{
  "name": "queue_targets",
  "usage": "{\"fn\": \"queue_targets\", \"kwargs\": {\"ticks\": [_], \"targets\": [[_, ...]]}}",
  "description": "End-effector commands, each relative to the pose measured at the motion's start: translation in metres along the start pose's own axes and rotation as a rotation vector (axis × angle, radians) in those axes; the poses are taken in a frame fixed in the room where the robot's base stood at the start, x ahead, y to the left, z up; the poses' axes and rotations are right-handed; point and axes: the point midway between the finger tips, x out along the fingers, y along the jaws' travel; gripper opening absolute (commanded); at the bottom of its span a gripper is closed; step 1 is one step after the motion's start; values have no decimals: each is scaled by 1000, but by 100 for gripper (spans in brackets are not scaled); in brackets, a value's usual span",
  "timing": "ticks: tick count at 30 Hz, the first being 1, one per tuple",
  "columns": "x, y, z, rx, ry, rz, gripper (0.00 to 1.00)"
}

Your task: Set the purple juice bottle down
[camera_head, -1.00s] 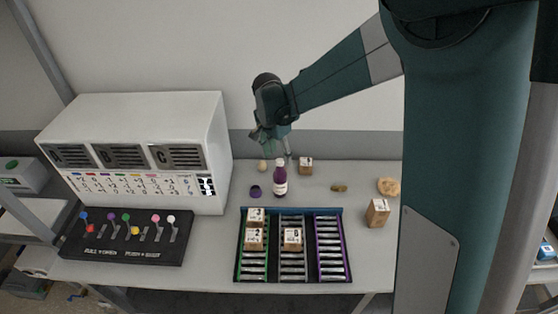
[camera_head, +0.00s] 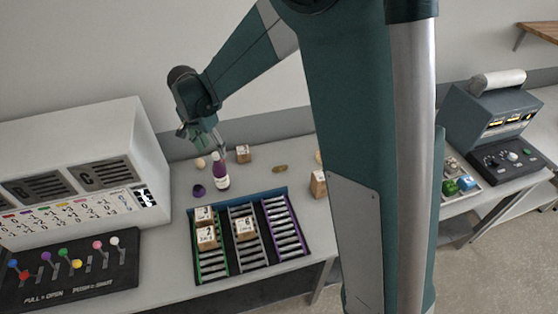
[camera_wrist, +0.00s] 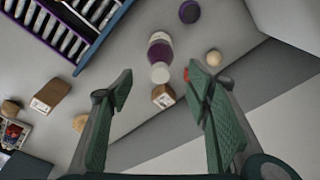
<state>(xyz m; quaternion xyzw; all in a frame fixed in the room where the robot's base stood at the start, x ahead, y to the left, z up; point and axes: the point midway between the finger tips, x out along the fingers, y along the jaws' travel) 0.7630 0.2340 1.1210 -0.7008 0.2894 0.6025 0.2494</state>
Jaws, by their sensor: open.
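The purple juice bottle (camera_head: 221,172) with a white cap and pale label stands upright on the grey table, behind the sorting tray. It also shows in the wrist view (camera_wrist: 159,53), beyond the fingertips and roughly between them. My gripper (camera_head: 202,140) is above and slightly behind the bottle in the head view. In the wrist view my gripper (camera_wrist: 160,88) has its two green fingers spread wide with nothing between them. The fingers look apart from the bottle.
A dark purple round item (camera_head: 198,190), a pale ball (camera_head: 200,163) and a small box (camera_head: 243,153) stand close to the bottle. The sorting tray (camera_head: 283,191) holds several boxes. Another box (camera_head: 318,183) stands right of it. A white machine (camera_head: 150,150) is at left.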

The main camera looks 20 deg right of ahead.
Motion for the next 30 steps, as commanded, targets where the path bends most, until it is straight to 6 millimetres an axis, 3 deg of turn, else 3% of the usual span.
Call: {"fn": "queue_targets", "kwargs": {"ticks": [11, 30], "targets": [[-29, 30, -10, -51, 10, -35, 49], [-111, 138, -24, -247, 74, -152, 49]]}}
